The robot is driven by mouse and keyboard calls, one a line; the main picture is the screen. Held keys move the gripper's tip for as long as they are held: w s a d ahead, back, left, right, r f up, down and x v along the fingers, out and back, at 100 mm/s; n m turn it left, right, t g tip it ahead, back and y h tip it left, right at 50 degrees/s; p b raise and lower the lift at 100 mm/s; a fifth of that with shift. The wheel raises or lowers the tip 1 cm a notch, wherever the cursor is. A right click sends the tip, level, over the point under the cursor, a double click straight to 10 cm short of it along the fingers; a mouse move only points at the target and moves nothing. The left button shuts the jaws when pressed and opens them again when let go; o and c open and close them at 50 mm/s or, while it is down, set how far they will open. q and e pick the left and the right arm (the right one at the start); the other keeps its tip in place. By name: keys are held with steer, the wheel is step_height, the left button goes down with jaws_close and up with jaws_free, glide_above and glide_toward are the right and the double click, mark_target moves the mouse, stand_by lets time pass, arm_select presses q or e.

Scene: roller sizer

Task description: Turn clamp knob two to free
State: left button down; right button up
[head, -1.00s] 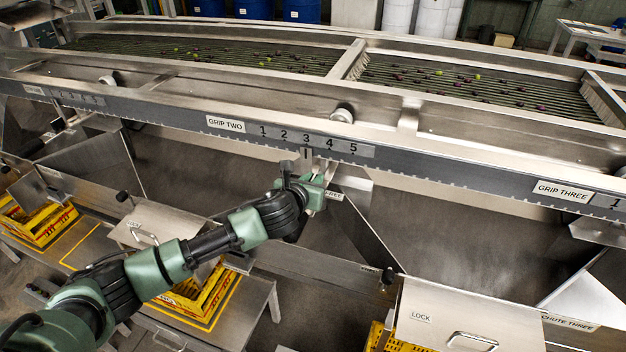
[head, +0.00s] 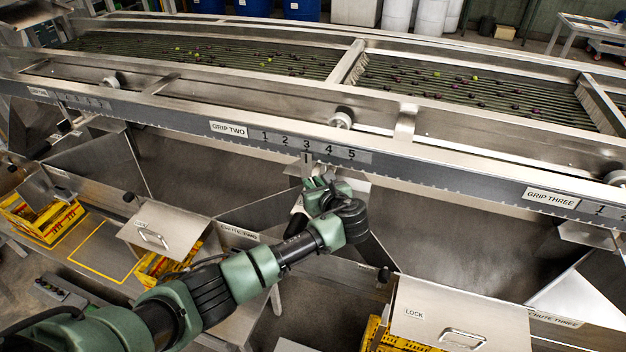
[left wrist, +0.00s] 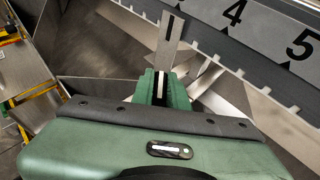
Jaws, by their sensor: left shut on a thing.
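My left gripper (head: 318,186) is just below the GRIP TWO scale (head: 308,147). In the left wrist view its green fingers (left wrist: 164,88) are shut on the lower end of a flat metal pointer tab (left wrist: 172,32) with a black line. In the head view the tab (head: 308,158) points near the 3. A round metal knob (head: 341,118) sits on the frame above the scale, apart from the gripper; no label shows which clamp it is. The tab's foot is hidden by the fingers. My right gripper is not in view.
The roller bed (head: 465,90) with scattered fruit lies behind the front rail. Chutes with hinged lids marked LOCK (head: 460,310) and yellow crates (head: 40,225) are below. Slanted metal chute walls surround the left arm. A black knob (head: 384,274) sits near the right lid.

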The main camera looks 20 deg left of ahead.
arm_select(q)
steer(key=shift+d+f+n+g+y+b, duration=0.1)
steer(key=shift+n+g+y+b, duration=0.1)
steer(key=shift+n+g+y, duration=0.25)
steer(key=shift+d+f+n+g+y+b, duration=0.1)
steer(key=shift+n+g+y+b, duration=0.1)
steer(key=shift+n+g+y, duration=0.25)
steer(key=n+g+y+b, duration=0.2)
steer(key=n+g+b, duration=0.1)
steer(key=b, duration=0.2)
steer(key=shift+a+f+n+g, duration=0.1)
steer(key=shift+f+n+g, duration=0.05)
steer(key=shift+n+g, duration=0.2)
steer(key=shift+r+n+g+y+b, duration=0.3)
steer(key=shift+n+g+b, duration=0.55)
steer(key=shift+b, duration=0.75)
steer(key=shift+a, duration=0.1)
steer(key=c, duration=1.4)
jaws_free()
steer(key=v, duration=0.7)
steer(key=shift+d+b, duration=0.4)
steer(key=shift+s, duration=0.15)
